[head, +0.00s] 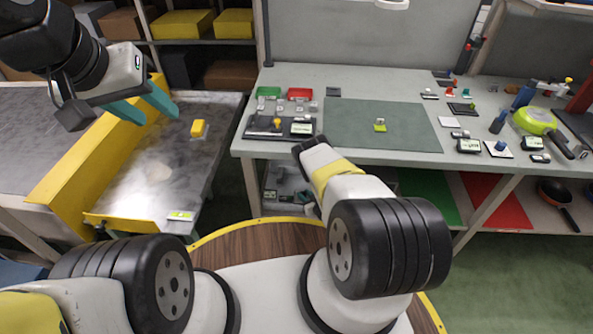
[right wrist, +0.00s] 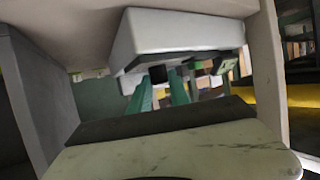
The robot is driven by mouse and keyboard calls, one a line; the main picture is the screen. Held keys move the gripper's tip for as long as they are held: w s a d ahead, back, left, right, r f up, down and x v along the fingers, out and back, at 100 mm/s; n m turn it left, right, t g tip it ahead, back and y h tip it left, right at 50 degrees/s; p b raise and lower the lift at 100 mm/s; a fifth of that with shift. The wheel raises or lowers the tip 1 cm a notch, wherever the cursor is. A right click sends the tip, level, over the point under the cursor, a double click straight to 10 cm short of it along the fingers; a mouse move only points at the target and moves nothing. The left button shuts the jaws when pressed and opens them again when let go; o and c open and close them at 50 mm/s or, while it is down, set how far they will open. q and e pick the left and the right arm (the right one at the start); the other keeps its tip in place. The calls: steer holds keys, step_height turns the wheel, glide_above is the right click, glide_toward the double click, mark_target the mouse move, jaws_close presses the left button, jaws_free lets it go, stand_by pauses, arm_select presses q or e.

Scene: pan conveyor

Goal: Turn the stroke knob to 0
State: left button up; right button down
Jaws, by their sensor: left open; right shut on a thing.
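A black control panel (head: 262,134) with a yellow knob (head: 277,122) and a small display (head: 302,128) sits at the bench's front left corner. I cannot read which knob is the stroke knob. My right arm reaches to the bench beside this panel, and its own wrist hides its fingers in the head view. In the right wrist view, my right gripper (right wrist: 162,90) has its teal fingers shut on a small dark knob-like thing (right wrist: 158,75). Its dial and setting are not visible. My left gripper (head: 161,118) is open and empty above the conveyor at the left.
Green (head: 269,92) and red (head: 300,93) bins stand behind the panel. A dark green mat (head: 400,120) is mostly clear. A green pan (head: 533,121) lies at the right.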

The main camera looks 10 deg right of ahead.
steer(key=shift+w+d+n+g+y, duration=0.15)
steer(key=shift+n+g+y, duration=0.25)
steer(key=shift+n+y, duration=0.65)
steer(key=shift+y, duration=0.25)
steer(key=c, duration=1.2)
jaws_free()
steer(key=v, duration=0.7)
steer(key=shift+s+d+r, duration=0.2)
steer(key=shift+s+r, duration=0.05)
steer(key=shift+s, duration=0.05)
